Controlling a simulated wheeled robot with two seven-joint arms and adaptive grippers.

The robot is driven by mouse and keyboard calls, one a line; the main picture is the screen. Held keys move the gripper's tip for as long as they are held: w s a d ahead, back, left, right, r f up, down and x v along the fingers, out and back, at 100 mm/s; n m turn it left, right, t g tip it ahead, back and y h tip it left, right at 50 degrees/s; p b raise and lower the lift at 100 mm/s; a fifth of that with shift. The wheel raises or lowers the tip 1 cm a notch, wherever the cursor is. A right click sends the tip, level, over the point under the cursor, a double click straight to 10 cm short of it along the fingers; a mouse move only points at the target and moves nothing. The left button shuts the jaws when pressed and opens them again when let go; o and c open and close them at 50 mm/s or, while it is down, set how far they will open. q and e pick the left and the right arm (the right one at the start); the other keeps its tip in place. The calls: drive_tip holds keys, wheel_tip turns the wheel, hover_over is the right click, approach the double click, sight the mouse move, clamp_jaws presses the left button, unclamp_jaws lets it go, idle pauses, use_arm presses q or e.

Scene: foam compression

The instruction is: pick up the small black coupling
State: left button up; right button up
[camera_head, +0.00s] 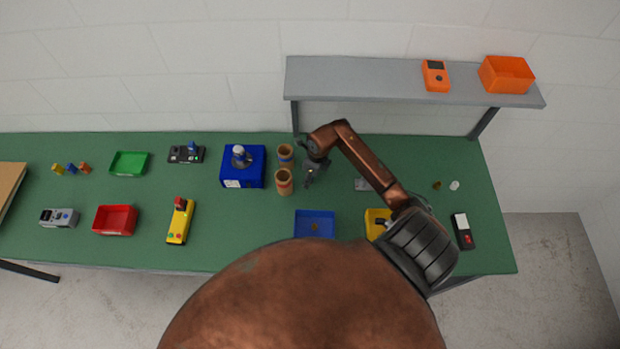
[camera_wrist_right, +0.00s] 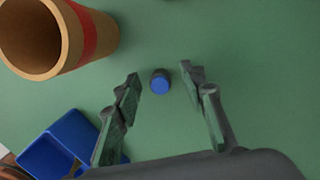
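A small dark cylinder with a blue end face (camera_wrist_right: 160,82), seemingly the coupling, is on the green table in the right wrist view. It shows between and just past the tips of my right gripper (camera_wrist_right: 162,78), whose fingers are spread apart with nothing held. In the head view my right gripper (camera_head: 314,174) points down over the table, just right of two cardboard tubes; I cannot make out the cylinder there. My left gripper is not in view.
A front cardboard tube (camera_head: 284,182) and a rear one (camera_head: 286,156) stand close left of the gripper. A blue tray (camera_head: 315,223) lies nearer me, and a blue box (camera_head: 242,166) stands left of the tubes. A raised grey shelf (camera_head: 370,80) spans the back right.

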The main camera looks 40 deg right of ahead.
drive_tip(key=shift+f, duration=0.15)
clamp_jaws()
idle(0.4)
